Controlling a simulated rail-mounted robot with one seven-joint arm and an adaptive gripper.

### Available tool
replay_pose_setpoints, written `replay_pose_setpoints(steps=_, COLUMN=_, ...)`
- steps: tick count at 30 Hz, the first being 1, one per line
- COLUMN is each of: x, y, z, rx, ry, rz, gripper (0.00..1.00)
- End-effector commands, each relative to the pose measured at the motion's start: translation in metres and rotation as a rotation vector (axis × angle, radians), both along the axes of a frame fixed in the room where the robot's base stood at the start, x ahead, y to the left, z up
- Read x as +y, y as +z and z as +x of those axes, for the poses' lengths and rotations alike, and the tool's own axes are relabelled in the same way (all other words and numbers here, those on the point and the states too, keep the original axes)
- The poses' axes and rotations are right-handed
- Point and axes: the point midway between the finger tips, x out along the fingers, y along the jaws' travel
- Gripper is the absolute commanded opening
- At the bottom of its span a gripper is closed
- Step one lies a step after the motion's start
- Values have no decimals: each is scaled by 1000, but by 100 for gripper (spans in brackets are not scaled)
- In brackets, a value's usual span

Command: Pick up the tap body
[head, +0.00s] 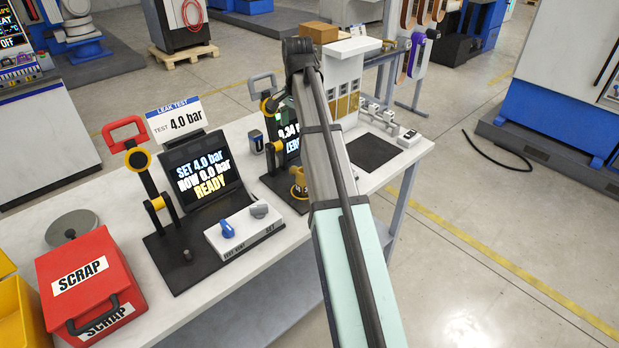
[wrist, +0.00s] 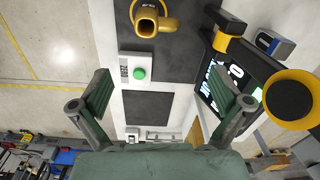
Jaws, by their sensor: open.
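The tap body is a brass-yellow piece with a round opening. It sits on a dark plate at the top of the wrist view (wrist: 146,22). In the head view the tap body (head: 298,187) shows at the front of the second test station, partly hidden by my arm. My gripper (wrist: 160,86) is open in the wrist view, with its two green-padded fingers wide apart and nothing between them. The tap body lies beyond the fingertips, apart from them.
A black-and-yellow clamp (wrist: 228,32) and a tilted screen (head: 284,134) stand close to the tap body. A white box with a green button (wrist: 140,74) and a dark mat (head: 372,152) lie nearby. A red scrap box (head: 88,285) stands at the bench's near left.

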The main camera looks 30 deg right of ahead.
Motion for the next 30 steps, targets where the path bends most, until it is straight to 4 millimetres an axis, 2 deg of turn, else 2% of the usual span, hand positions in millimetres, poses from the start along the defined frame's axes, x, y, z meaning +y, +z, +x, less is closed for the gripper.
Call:
replay_pose_setpoints(steps=5, x=5, y=-12, z=-6, rx=25, ry=-3, rz=-7, gripper=100)
replay_pose_setpoints(steps=21, x=4, y=-104, z=-5, rx=22, ry=-1, rz=-4, gripper=100)
replay_pose_setpoints(steps=30, x=4, y=-121, z=-4, rx=21, ry=-1, rz=-5, gripper=100)
